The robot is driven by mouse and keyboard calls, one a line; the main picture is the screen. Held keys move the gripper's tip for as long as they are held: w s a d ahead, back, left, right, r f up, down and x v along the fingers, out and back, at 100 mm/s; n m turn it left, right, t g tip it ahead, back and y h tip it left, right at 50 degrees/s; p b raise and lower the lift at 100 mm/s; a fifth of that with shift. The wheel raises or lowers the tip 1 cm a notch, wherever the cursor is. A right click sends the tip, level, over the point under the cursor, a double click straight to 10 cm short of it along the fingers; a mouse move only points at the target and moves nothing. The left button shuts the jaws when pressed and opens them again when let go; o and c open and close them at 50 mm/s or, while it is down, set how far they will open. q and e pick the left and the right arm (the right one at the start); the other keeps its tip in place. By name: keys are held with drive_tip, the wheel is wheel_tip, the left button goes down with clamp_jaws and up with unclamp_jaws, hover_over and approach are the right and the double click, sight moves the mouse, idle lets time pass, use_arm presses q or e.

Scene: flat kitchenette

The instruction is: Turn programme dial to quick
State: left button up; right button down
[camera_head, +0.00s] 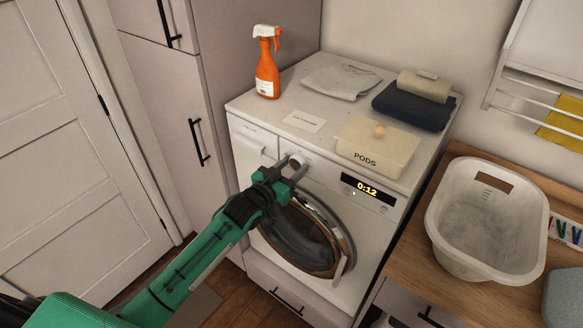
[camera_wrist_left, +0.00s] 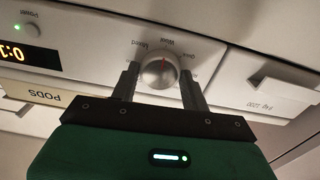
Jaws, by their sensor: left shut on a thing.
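The programme dial (camera_head: 297,160) is a round silver knob on the front panel of the white washing machine (camera_head: 384,235). It also shows in the left wrist view (camera_wrist_left: 158,74), which is upside down, with a red mark on the knob. Small labels stand around it; Wool, Mixed and Quick seem readable, and the red mark appears to face Wool. My left gripper (camera_head: 289,166) is shut on the dial, with one finger on each side of it. The lit display (camera_head: 367,190) reads 0:12. My right gripper is not in view.
An orange spray bottle (camera_head: 267,68), grey cloth (camera_head: 342,82), PODS box (camera_head: 372,148) and folded dark towel (camera_head: 412,106) rest on the machine. The round door (camera_head: 300,240) is below the dial. A white basket (camera_head: 486,222) stands on the wooden counter at right.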

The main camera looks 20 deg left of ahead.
use_arm(q)
drive_tip(key=m, duration=0.5)
drive_tip(key=shift+f+m, duration=0.1)
drive_tip(key=shift+m, duration=2)
drive_tip(key=o, duration=1)
drive_tip(key=b+v, duration=0.4)
drive_tip(key=v, duration=0.9)
drive_tip(key=shift+s+b, duration=0.35)
drive_tip(key=shift+a, duration=0.1)
